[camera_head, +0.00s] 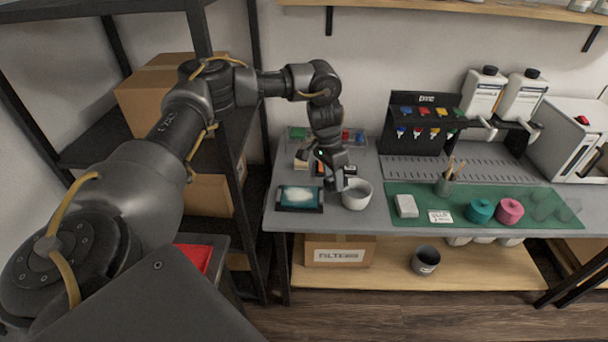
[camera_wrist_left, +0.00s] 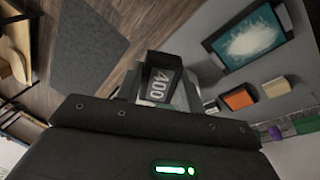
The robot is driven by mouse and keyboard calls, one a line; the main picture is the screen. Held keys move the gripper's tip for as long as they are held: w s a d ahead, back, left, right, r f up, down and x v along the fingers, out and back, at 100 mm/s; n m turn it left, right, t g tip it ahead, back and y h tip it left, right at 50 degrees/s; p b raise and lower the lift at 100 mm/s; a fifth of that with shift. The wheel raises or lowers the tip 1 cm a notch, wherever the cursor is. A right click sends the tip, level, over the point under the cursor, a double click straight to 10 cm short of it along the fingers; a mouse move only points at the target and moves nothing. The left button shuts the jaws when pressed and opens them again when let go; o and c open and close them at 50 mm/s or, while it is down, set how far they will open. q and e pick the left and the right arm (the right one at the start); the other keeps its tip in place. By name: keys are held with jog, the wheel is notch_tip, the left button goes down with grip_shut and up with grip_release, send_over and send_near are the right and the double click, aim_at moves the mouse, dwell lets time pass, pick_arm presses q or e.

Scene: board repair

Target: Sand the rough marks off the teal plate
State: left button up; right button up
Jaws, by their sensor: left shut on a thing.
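The teal plate (camera_head: 300,196) lies in a dark frame near the left front edge of the grey bench. A whitish patch of rough marks covers much of its middle. The plate also shows in the left wrist view (camera_wrist_left: 249,38), at the upper right. My left gripper (camera_head: 334,176) is shut on a dark block marked 400 (camera_wrist_left: 161,83). It holds the block just right of the plate, apart from it, close to the white bowl (camera_head: 357,196). Its fingertips are mostly hidden in both views. My right gripper is not in view.
Small blocks, one with an orange face (camera_wrist_left: 238,98), lie behind the plate. A black rack (camera_head: 415,128) stands behind. A dark shelf is at the left.

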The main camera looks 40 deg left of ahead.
pick_arm(q)
jog(key=w+a+f+m+y+b, duration=0.2)
jog(key=a+f+b, duration=0.4)
jog(key=a+f, duration=0.4)
jog(key=shift+a+f+m+y+b, duration=0.3)
jog(key=shift+a+m+b, duration=0.1)
jog(key=shift+a+m, duration=0.5)
jog(key=s+d+r+m, duration=0.1)
jog(key=s+d+r, duration=0.1)
jog(key=d, duration=0.5)
jog(key=s+d+r, duration=0.2)
jog(key=d, duration=0.6)
jog(key=s+d+r+m, duration=0.1)
jog(key=s+d+r, duration=0.2)
jog(key=s+d, duration=0.6)
jog(key=shift+s+r+m, duration=0.3)
jog(key=shift+s, duration=0.55)
